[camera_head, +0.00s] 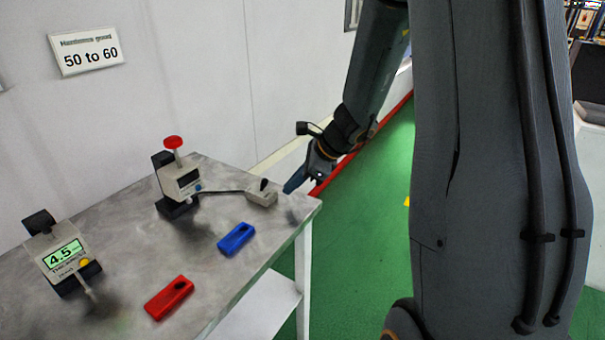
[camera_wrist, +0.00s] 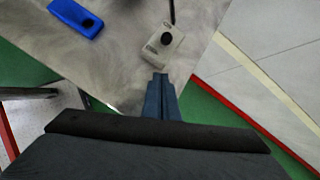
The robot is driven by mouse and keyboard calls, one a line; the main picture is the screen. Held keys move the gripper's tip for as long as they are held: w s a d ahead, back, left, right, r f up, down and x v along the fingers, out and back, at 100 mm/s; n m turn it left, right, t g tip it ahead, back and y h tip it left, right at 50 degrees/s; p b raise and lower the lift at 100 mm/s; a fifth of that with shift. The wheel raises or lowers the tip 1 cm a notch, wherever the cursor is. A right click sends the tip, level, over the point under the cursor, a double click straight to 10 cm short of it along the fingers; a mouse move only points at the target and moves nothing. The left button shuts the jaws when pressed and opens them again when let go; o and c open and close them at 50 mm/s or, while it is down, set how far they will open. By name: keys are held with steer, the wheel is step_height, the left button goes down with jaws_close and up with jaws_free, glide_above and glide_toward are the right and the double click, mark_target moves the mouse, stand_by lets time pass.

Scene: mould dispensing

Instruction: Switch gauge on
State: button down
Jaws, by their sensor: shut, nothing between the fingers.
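A gauge (camera_head: 182,180) with a red knob on top stands near the wall in the head view; its small display is dark. A cable runs from it to a small pale switch box (camera_head: 262,193) with a black knob, near the table's far right corner. The box also shows in the wrist view (camera_wrist: 152,50). A second gauge (camera_head: 66,259) at the left has a lit green display that reads 4.5. My gripper (camera_head: 293,182) is shut and empty beside the box, near the table edge. In the wrist view its blue fingertips (camera_wrist: 160,79) are close to the box's near end.
A blue piece (camera_head: 236,239) and a red piece (camera_head: 169,298) lie on the grey table (camera_head: 215,275). Open green floor lies right of the table.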

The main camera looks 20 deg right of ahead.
mark_target(263, 186)
steer(key=shift+w+a+r+p, duration=0.25)
steer(key=shift+a+r, duration=0.1)
steer(key=shift+a, duration=0.25)
steer(key=shift+w+a+r+p, duration=0.25)
steer(key=shift+a+r, duration=0.1)
steer(key=shift+a, duration=0.2)
steer(key=shift+w+a+r, duration=0.1)
steer(key=shift+w+a, duration=0.15)
steer(key=shift+a, duration=0.3)
steer(key=shift+d+r+p, duration=0.1)
steer(key=shift+r+p, duration=0.1)
steer(key=shift+p, duration=0.6)
steer(key=shift+w+p, duration=0.1)
steer(key=shift+p, duration=0.2)
